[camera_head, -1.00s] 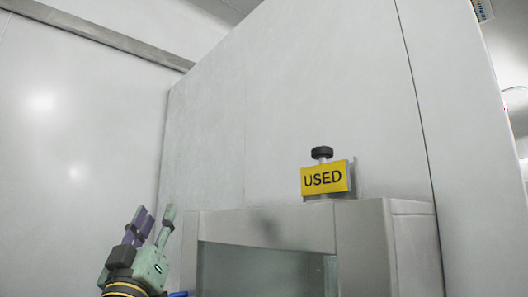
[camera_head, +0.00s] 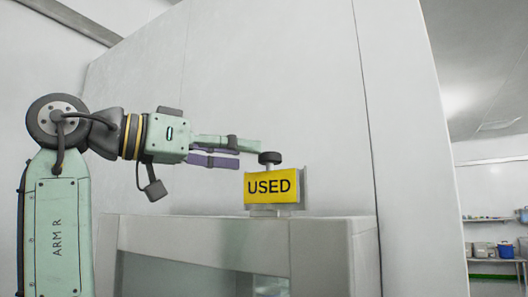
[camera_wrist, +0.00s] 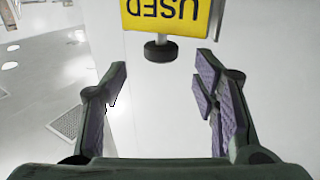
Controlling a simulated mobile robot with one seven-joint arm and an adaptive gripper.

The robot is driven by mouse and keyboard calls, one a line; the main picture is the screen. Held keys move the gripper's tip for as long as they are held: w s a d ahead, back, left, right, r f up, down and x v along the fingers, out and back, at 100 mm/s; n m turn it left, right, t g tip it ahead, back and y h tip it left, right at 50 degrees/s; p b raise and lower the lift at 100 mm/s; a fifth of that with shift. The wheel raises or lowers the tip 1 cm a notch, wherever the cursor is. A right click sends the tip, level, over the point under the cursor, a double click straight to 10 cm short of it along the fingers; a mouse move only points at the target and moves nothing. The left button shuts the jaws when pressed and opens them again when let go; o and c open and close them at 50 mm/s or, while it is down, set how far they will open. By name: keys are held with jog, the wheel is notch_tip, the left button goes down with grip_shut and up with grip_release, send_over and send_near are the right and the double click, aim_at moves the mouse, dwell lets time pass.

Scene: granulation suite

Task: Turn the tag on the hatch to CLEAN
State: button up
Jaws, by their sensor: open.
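The yellow tag (camera_head: 271,187) reads USED in black letters and sits upright on top of the hatch (camera_head: 235,236). A dark round knob (camera_head: 270,158) on a short post rises just above the tag. In the wrist view the tag (camera_wrist: 165,15) appears upside down at the top edge, partly cut off, with the knob (camera_wrist: 161,50) below it. My gripper (camera_head: 250,148) is open and empty, just left of the knob in the head view. In the wrist view its fingers (camera_wrist: 162,80) are spread wide, and the knob lies beyond their tips, between their lines. I cannot tell whether anything touches.
A pale wall panel (camera_head: 240,80) stands behind the tag and hatch. To the right, past the panel edge, shelves (camera_head: 492,255) hold a blue pot (camera_head: 523,216) and other containers. The space above the knob looks clear.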

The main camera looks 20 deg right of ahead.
aim_at(269, 156)
jog(key=d, duration=0.3)
jog(key=w+d+p, duration=0.1)
jog(key=d, duration=0.2)
jog(key=shift+w+d, duration=0.2)
jog(key=shift+d, duration=0.1)
jog(key=shift+c, duration=0.5)
jog(key=c, duration=1.1)
